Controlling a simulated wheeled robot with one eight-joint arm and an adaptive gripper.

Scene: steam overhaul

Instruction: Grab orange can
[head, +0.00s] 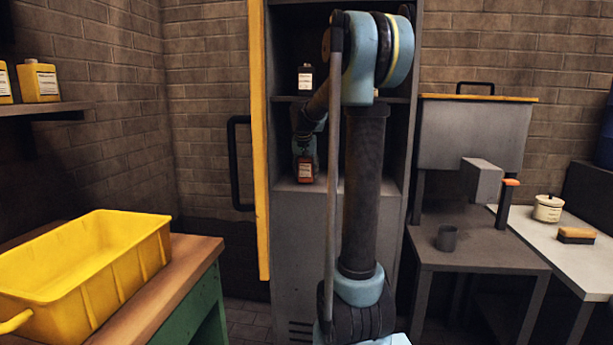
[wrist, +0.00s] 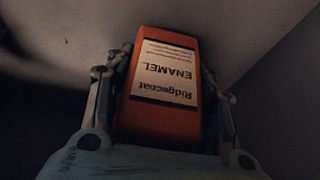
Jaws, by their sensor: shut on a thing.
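The orange can (wrist: 165,90) has a pale label reading "Ridgecoat ENAMEL", upside down in the wrist view. My gripper (wrist: 163,82) is shut on it, one finger against each side. In the head view the can (head: 305,170) shows small and reddish inside the grey cabinet (head: 285,225), at the lower shelf. My gripper is just above it there, partly dark and hard to make out. I cannot tell whether the can touches the shelf.
A black bottle (head: 305,78) stands on the cabinet's upper shelf. The yellow cabinet door (head: 259,150) is open at left. A yellow bin (head: 150,258) sits on a wooden-topped bench at left. A grey table (head: 480,255) with a dark cup (head: 446,238) is at right.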

